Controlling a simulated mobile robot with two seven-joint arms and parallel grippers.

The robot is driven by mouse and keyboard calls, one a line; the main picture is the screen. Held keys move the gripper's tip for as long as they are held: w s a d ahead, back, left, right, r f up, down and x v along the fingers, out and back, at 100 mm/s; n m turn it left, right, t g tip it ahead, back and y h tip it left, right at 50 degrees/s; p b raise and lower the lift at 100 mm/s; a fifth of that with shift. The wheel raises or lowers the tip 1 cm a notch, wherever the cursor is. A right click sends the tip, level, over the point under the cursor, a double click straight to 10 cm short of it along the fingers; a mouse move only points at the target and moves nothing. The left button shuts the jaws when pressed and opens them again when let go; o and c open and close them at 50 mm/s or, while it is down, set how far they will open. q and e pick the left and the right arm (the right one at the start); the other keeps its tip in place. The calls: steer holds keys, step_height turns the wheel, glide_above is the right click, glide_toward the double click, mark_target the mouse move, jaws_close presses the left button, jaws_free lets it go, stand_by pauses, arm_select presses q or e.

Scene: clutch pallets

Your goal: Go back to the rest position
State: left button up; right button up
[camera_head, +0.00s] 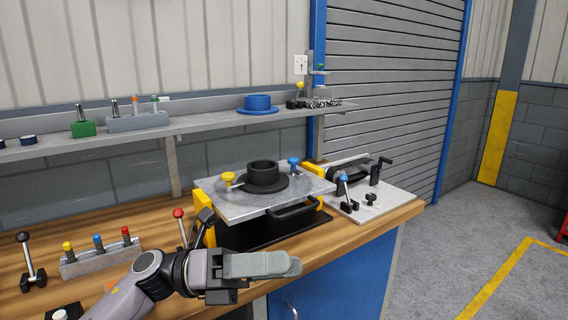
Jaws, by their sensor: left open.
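My left arm comes in from the lower left. Its gripper (268,264) is in front of the workbench's front edge, with nothing visible between its fingers. The fingers look close together from this side angle, and the gap is hard to see. A metal pallet plate (215,199) with a black flanged clutch part (263,178) on it stands behind the gripper on the workbench (330,240). A yellow-knobbed clamp (228,178) and a blue-knobbed clamp (293,163) sit on the plate beside the black part. My right gripper is not in view.
A fixture board (385,204) stands at the bench's right end. A rack with coloured knobs (100,259) and a red-knobbed lever (179,214) are at the left. A shelf (200,127) holds a blue flanged part (258,104).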

arm_select(q)
steer(key=w+a+f+n+t+y, duration=0.1)
steer(key=a+f+n+t+y, duration=0.45)
steer(key=n, duration=0.55)
steer(key=a+f+n+t+y, duration=0.2)
steer(key=f+n+t, duration=0.5)
steer(key=n, duration=0.4)
steer(key=w+a+f+n+t+y, duration=0.1)
steer(key=a+f+n+t+y, duration=0.3)
steer(key=n+t, duration=0.55)
steer(key=s+a+f+n+g+y, duration=0.3)
steer(key=s+f+n, duration=0.3)
steer(key=s+f, duration=0.2)
steer(key=s+a+f+n+g+y+p, duration=0.1)
steer(key=s+a+f+n+g+y, duration=0.2)
steer(key=s+f, duration=0.5)
step_height(320, 180, down, 5)
steer(key=a+n+g, duration=0.1)
steer(key=n+g, duration=0.1)
steer(key=n, duration=0.1)
steer(key=shift+s+a+n+g+y, duration=0.3)
steer(key=shift+s+n+g+y, duration=0.05)
steer(key=shift+g, duration=0.05)
steer(key=shift+d, duration=0.1)
